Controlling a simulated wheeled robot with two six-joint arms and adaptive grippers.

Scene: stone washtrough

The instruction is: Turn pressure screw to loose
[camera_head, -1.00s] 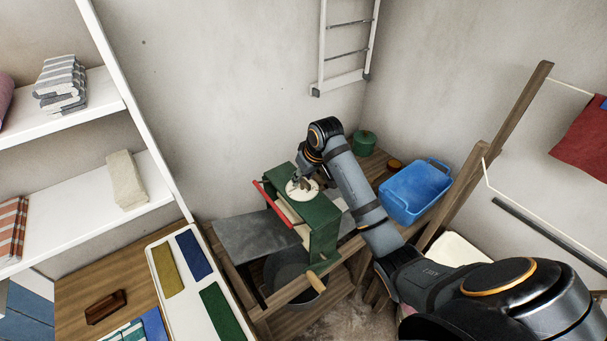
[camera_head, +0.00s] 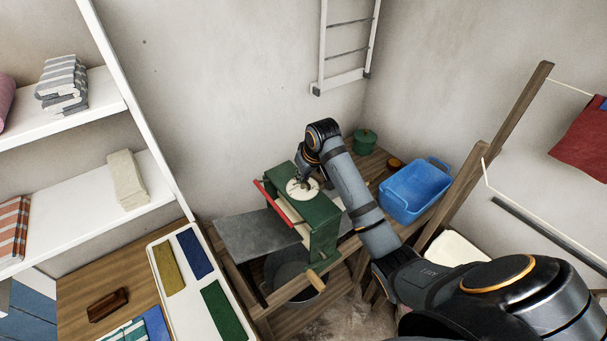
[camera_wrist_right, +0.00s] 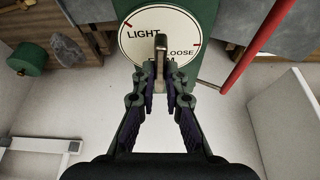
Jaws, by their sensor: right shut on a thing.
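The pressure screw's metal handle (camera_wrist_right: 161,46) stands over a round cream dial (camera_wrist_right: 135,48) on top of a green wringer (camera_head: 318,213). In the right wrist view the dial shows the words LIGHT and LOOSE with red marks; a third word is mostly hidden behind the handle and fingers. My right gripper (camera_wrist_right: 160,80) is shut on the handle, one finger on each side. In the head view my right gripper (camera_head: 306,180) is over the dial (camera_head: 297,191) and hides part of it. My left gripper is not in view.
A red bar (camera_head: 276,203) runs along the wringer's side, and a grey board (camera_head: 252,235) lies left of it. A blue basin (camera_head: 415,190) and green pot (camera_head: 365,142) stand on the bench behind. A white tray (camera_head: 236,300) with coloured cloths is front left.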

